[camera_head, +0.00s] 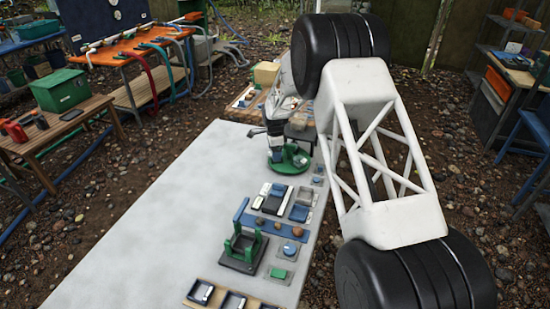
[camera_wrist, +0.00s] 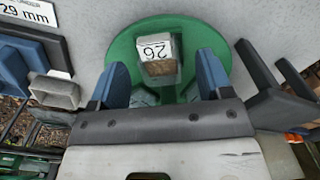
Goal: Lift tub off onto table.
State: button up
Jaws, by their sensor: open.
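A small grey-tan piece with a white label reading "26" (camera_wrist: 158,66) stands on a round green plate (camera_wrist: 222,38); it looks like the tub, but I cannot tell for sure. In the head view the green plate (camera_head: 298,165) lies on the grey table (camera_head: 150,230) near its far right edge. My gripper (camera_wrist: 163,66) is open, with one blue finger on each side of the labelled piece and visible gaps between. In the head view my gripper (camera_head: 276,150) is low over the plate, and the arm hides part of that area.
Dark angled pieces (camera_wrist: 275,85) stand at right. A green stand (camera_head: 243,248) and several small trays occupy the table's right side. The table's left side is clear.

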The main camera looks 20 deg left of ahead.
jog(key=shift+f, duration=0.95)
jog(key=c, duration=1)
jog(key=shift+r, duration=5)
